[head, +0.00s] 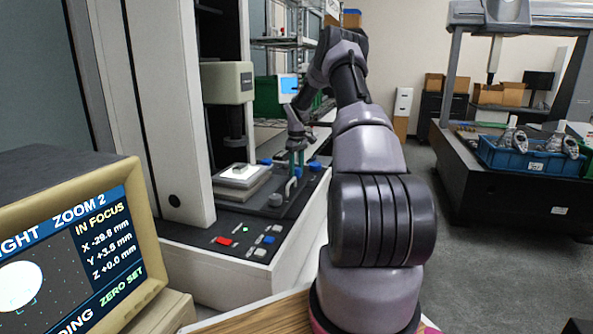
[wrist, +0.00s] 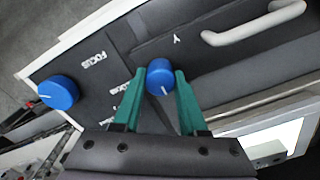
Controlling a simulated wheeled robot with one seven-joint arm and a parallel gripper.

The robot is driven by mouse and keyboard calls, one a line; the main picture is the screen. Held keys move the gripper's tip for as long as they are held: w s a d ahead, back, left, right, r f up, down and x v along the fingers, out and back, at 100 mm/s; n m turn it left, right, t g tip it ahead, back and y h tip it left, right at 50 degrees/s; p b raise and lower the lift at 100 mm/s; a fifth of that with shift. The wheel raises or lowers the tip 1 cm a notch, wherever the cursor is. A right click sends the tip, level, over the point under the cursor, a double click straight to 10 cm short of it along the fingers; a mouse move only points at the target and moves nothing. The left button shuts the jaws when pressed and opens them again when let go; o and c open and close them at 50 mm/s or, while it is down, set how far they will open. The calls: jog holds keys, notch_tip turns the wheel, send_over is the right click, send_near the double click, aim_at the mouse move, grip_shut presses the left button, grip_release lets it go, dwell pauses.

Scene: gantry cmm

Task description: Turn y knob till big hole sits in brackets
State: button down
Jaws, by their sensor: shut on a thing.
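The y knob (wrist: 160,78) is a blue cylinder with a white pointer line, beside a white Y label in the wrist view. My gripper (wrist: 175,80) has its green fingers closed around it, one on each side. In the head view my gripper (head: 297,165) reaches down at the machine's stage. The hole is off the brackets, and the screen's left side is cut off.
A second blue knob (wrist: 60,92) by FOCUS lettering stands left of the fingers. A pale handle (wrist: 254,26) is at upper right. A lit plate (head: 240,175) lies on the stage under the machine head (head: 228,84). A blue crate (head: 525,155) stands far right.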

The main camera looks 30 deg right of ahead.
aim_at(297, 168)
jog(key=shift+m, duration=1.8)
jog(key=shift+c, duration=2.2)
grip_release()
notch_tip(297, 168, up, 11)
jog(key=shift+f, duration=0.1)
